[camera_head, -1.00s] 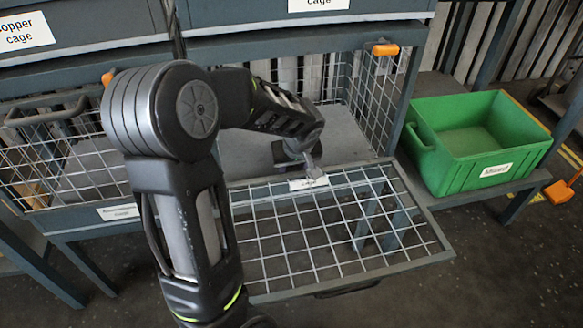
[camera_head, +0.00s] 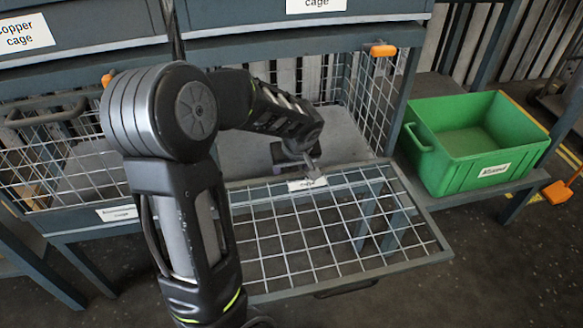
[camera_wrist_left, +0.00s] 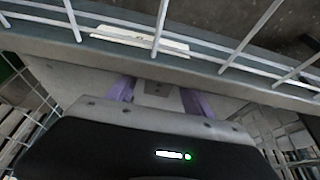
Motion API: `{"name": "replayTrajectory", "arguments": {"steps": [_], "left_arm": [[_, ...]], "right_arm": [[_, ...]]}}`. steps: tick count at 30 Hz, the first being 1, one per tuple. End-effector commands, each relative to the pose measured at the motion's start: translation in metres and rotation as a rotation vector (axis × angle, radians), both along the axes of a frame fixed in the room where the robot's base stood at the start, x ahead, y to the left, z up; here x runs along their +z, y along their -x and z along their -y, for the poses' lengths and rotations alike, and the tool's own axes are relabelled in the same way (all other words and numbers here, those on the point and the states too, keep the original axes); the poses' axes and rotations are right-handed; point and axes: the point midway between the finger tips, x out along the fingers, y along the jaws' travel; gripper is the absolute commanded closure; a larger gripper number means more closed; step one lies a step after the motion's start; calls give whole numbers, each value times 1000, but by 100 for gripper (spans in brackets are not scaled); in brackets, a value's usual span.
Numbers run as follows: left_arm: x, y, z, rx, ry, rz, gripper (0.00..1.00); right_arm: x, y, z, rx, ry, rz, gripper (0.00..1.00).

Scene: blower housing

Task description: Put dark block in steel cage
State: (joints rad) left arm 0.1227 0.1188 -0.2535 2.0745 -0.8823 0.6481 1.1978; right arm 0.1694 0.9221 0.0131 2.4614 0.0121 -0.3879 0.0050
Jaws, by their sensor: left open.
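The open cage (camera_head: 357,143) has wire mesh sides, a flat grey floor and its mesh front door (camera_head: 335,235) folded down flat toward me. A white label (camera_head: 307,184) sits on its front edge; I cannot read its first word. My left gripper (camera_head: 312,169) is at the cage's front opening, just above that edge. In the left wrist view its two purple-grey fingers (camera_wrist_left: 157,90) are apart, with the cage's front rail and mesh close ahead. My right gripper is not in view.
A closed mesh cage (camera_head: 62,180) stands at left, partly behind my arm. A green bin (camera_head: 470,145) with a white label stands on the shelf at right.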

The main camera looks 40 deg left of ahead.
Motion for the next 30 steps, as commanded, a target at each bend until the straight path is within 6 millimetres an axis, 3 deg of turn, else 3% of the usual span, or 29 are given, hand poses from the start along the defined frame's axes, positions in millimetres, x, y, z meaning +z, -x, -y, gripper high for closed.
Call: {"name": "replayTrajectory", "arguments": {"steps": [18, 30], "left_arm": [[103, 23, 34, 0, 0, 1, 40], [111, 26, 38, 0, 0, 0, 40]], "right_arm": [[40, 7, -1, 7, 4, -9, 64], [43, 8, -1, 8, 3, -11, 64]]}}
